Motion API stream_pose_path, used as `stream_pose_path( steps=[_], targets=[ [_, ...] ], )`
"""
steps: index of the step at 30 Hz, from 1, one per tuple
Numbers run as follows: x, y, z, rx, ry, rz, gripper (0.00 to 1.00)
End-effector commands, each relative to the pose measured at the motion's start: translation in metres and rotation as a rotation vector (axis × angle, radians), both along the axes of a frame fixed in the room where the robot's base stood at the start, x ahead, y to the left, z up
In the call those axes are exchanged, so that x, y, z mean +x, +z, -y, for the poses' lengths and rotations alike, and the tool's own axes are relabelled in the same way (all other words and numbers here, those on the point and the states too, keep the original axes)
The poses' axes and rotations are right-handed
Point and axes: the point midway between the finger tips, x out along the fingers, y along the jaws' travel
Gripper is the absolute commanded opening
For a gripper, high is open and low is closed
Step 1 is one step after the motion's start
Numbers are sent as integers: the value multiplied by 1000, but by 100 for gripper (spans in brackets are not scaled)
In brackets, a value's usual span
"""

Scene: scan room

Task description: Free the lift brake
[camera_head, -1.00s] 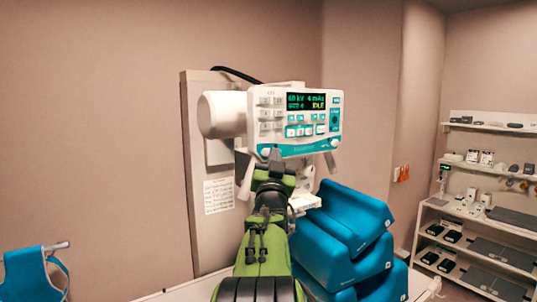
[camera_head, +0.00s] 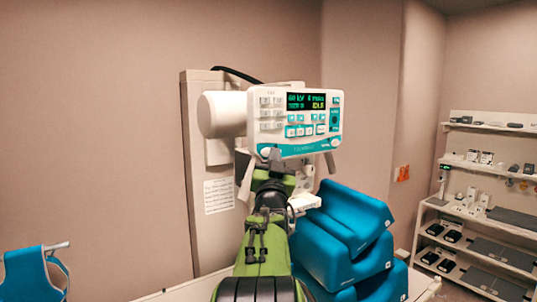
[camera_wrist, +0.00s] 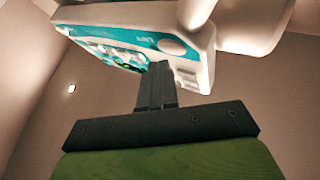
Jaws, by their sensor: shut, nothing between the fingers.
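The white control head with a teal-edged panel (camera_head: 300,118) is on the wall column, its small screen (camera_head: 306,101) lit. Round white knobs are at its lower left (camera_head: 265,151) and lower right (camera_head: 335,142). I cannot tell which control is the lift brake. My gripper (camera_head: 273,156) is shut and empty at the panel's lower left edge. In the wrist view my closed fingers (camera_wrist: 158,68) point at the panel's teal lower edge, close to a round knob (camera_wrist: 171,46). I cannot tell whether they touch it. The fingertips partly cover the panel's edge.
Blue foam cushions (camera_head: 342,245) are stacked right of my arm. A blue apron (camera_head: 32,274) hangs at lower left. Shelves (camera_head: 480,212) with small items stand at the far right. A pale wall column (camera_head: 203,160) rises behind the head.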

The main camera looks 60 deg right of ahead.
Motion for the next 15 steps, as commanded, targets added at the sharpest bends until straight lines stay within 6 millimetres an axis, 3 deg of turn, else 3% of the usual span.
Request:
stream_pose_path(
  steps=[15],
  targets=[
    [8, -1, 4, 1, 2, 0, 0]
  ],
)
